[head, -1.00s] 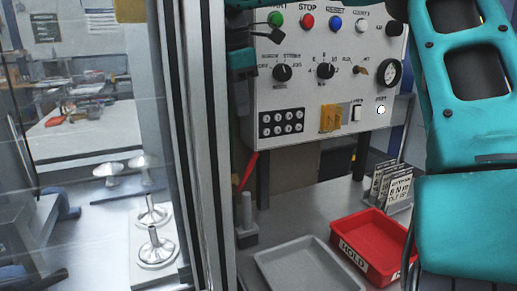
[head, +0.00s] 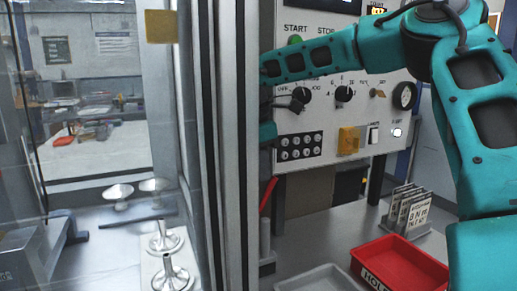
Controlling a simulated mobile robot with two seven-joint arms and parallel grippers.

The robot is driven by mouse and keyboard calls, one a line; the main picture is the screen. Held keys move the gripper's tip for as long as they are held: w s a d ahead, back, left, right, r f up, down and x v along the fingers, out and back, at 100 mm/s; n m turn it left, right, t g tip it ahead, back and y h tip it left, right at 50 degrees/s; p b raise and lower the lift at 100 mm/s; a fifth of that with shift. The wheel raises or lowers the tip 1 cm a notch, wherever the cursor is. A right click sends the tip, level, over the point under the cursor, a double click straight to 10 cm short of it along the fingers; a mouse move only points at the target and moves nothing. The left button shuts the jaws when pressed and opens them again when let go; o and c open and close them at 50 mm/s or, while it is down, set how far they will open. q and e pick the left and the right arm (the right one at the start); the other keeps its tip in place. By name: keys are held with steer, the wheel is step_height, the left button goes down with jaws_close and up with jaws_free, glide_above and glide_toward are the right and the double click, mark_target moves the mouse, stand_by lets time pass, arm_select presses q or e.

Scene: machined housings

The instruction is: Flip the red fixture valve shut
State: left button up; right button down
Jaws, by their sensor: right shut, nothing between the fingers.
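The red valve handle (head: 268,196) is a slim tilted lever below the control panel, close to the grey door frame, which may hide its lower part. My right arm reaches in from the right across the panel front. My right gripper (head: 292,105) is shut and empty, in front of the panel's left part by a black knob. It is above the red handle and apart from it. The frame edge hides part of its wrist. My left gripper is not in view.
The grey door frame (head: 232,150) stands just left of the handle. The control panel (head: 325,128) has knobs, buttons and a yellow part. A red bin (head: 405,262), a grey tray (head: 322,280) and a card rack (head: 408,207) stand on the bench. Metal parts sit behind the glass.

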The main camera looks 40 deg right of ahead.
steer(key=shift+d+f, duration=0.15)
steer(key=shift+f, duration=0.6)
steer(key=shift+d, duration=0.1)
steer(key=shift+s+d+f+y+b, duration=0.2)
steer(key=shift+d+y+b, duration=0.25)
steer(key=shift+y+b, duration=0.15)
steer(key=shift+d+t, duration=0.15)
steer(key=shift+t, duration=0.15)
steer(key=shift+r, duration=0.15)
